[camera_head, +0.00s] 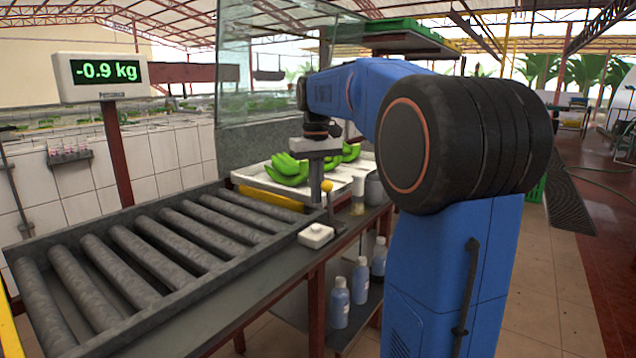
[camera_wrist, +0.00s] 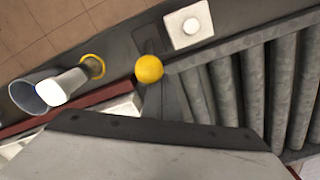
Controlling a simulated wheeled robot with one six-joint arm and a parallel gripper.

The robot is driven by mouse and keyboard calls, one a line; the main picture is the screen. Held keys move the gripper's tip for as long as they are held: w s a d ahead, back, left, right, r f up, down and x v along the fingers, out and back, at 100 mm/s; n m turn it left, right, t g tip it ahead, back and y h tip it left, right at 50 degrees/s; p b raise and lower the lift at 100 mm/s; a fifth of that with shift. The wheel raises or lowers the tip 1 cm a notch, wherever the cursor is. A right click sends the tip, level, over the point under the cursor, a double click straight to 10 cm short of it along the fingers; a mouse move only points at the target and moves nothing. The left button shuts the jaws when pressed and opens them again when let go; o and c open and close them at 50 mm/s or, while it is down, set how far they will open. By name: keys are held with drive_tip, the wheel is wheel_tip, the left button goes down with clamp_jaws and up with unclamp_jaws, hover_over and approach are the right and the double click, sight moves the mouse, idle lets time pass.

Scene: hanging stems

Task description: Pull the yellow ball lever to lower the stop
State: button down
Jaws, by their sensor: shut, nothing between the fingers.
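The yellow ball (camera_head: 326,186) of the lever stands at the far right corner of the roller conveyor (camera_head: 170,245), on its near rail. It also shows in the wrist view (camera_wrist: 149,69), above the grey edge of my gripper's body. My gripper (camera_head: 315,200) points down right beside the ball, just left of it in the head view. Its fingers look shut and empty. I cannot tell whether they touch the ball. The lever's rod is mostly hidden. I cannot clearly pick out the stop; a yellow bar (camera_head: 264,201) lies across the conveyor's far end.
A white box with a round button (camera_head: 316,235) sits on the near rail. Green bananas (camera_head: 287,170) lie on a pale tray behind the gripper. A scale display (camera_head: 100,76) reads -0.9 kg. Blue bottles (camera_head: 339,302) stand on a lower shelf. The rollers are empty.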

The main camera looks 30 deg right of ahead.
sight(329, 189)
drive_tip(key=shift+s+d, duration=0.3)
drive_tip(key=shift+s, duration=0.55)
drive_tip(key=shift+s+d, duration=0.3)
drive_tip(key=shift+s, duration=0.5)
drive_tip(key=shift+s+d, duration=0.3)
drive_tip(key=shift+s, duration=0.55)
drive_tip(key=shift+w, duration=0.15)
drive_tip(key=shift+w+a, duration=0.2)
drive_tip(key=shift+w, duration=0.2)
drive_tip(key=shift+r, duration=0.1)
drive_tip(key=shift+r, duration=4.9)
